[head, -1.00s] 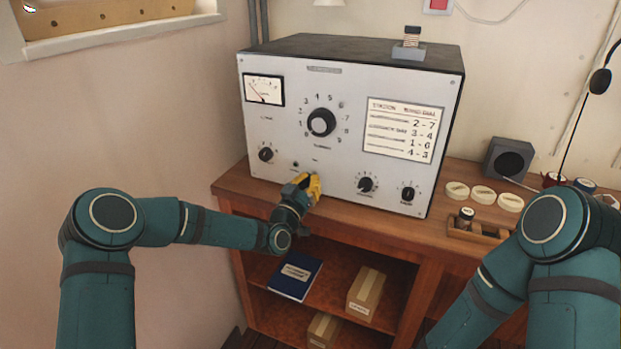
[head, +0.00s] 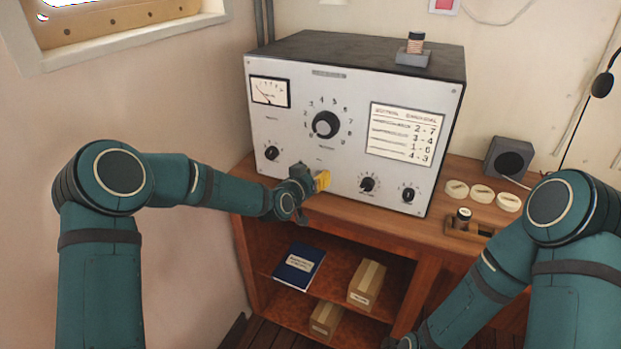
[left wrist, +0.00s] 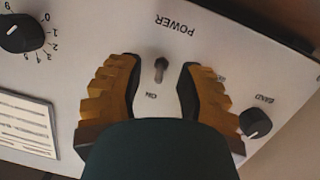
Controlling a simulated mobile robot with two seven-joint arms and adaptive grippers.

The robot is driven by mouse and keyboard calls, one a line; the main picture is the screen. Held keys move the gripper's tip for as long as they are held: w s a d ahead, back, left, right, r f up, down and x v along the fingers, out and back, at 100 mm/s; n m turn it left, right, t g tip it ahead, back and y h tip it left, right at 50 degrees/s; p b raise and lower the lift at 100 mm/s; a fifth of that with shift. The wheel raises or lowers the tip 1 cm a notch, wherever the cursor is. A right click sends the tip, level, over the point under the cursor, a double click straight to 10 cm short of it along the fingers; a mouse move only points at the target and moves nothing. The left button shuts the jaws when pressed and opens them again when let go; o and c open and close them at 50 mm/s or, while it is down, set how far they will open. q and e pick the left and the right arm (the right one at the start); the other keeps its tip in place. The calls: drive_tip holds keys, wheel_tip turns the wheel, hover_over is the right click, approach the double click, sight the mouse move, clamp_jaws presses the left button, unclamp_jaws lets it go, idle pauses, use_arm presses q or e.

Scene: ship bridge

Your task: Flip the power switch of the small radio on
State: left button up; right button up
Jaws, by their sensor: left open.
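The radio (head: 290,95) is a box with a pale front panel and dark top, standing on the wooden cabinet. Its power switch (left wrist: 161,68) is a small metal toggle in the left wrist view, between the upside-down words POWER and ON. Its lever seems to lean toward POWER, away from ON. My left gripper (head: 322,181) is at the panel's lower edge; in the left wrist view its yellow fingers (left wrist: 160,88) are open, one on each side of the switch, apart from it. In the head view the gripper hides the switch.
A large dial (head: 325,124) and smaller knobs (head: 368,185) are on the panel. A band knob (left wrist: 255,123) lies close to one finger. The cabinet top (head: 440,225) holds a speaker (head: 507,158), pale discs and a small rack. A blue book (head: 299,267) and boxes lie on shelves below.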

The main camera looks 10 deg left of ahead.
use_arm(q)
drive_tip(key=v, duration=1.1)
drive_tip(key=shift+s+a, duration=0.15)
drive_tip(key=shift+s, duration=0.2)
drive_tip(key=s+d+f+n+g+y, duration=0.1)
drive_tip(key=s+f+g, duration=0.2)
drive_tip(key=s+f, duration=0.45)
drive_tip(key=s+d+f+n+g, duration=0.1)
drive_tip(key=s+f+g, duration=0.35)
drive_tip(key=f, duration=0.65)
drive_tip(key=s+f+n+g, duration=0.1)
drive_tip(key=s+f, duration=0.3)
drive_tip(key=s, duration=0.4)
drive_tip(key=s+a+f+n+g+y, duration=0.1)
drive_tip(key=s+f+g, duration=0.3)
drive_tip(key=s, duration=0.4)
drive_tip(key=shift+a+f, duration=0.2)
drive_tip(key=shift+f, duration=0.5)
